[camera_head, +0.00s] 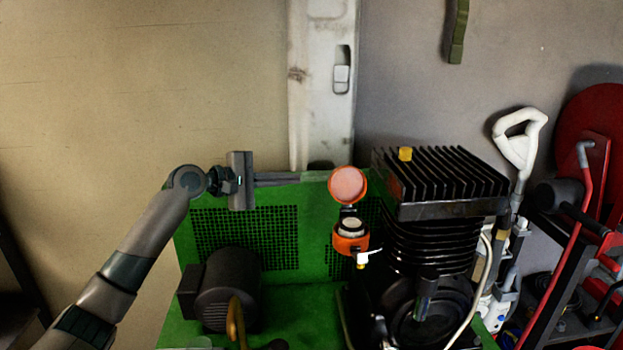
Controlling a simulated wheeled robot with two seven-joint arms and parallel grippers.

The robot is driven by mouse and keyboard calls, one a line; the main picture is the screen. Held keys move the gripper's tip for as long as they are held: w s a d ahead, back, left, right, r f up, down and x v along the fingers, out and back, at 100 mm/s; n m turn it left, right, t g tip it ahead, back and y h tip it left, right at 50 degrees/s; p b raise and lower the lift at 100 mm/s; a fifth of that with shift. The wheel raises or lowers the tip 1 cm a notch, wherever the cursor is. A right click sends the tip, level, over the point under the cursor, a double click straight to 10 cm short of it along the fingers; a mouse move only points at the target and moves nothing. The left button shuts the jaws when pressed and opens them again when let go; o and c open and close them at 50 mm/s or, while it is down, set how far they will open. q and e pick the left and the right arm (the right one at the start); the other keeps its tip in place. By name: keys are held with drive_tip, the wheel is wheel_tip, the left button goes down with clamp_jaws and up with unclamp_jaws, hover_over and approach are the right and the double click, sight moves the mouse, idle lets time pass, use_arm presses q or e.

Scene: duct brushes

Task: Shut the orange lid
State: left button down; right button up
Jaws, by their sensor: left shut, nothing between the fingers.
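The orange lid (348,186) is a round cap with a pale pinkish inner face. It stands open and upright above a small orange container (350,241) with a pale top and a white spout-like part. My left gripper (322,176) reaches in from the left at about the lid's height. Its fingers are shut and empty, pointing right, with the tips just left of the lid. I cannot tell whether they touch it. My right gripper is not in view.
A black finned compressor (440,190) stands close to the right of the lid. A green perforated panel (225,235) lies behind, with a dark motor (228,290) at the lower left. A white post (322,80) rises at the back. A white-handled tool (520,140) and red equipment crowd the right.

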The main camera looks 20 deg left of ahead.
sight(346, 186)
use_arm(q)
drive_tip(key=w+d+p, duration=0.4)
drive_tip(key=d+p, duration=0.2)
drive_tip(key=d, duration=0.2)
drive_tip(key=shift+d+f, duration=0.15)
drive_tip(key=shift+f, duration=0.05)
idle(0.5)
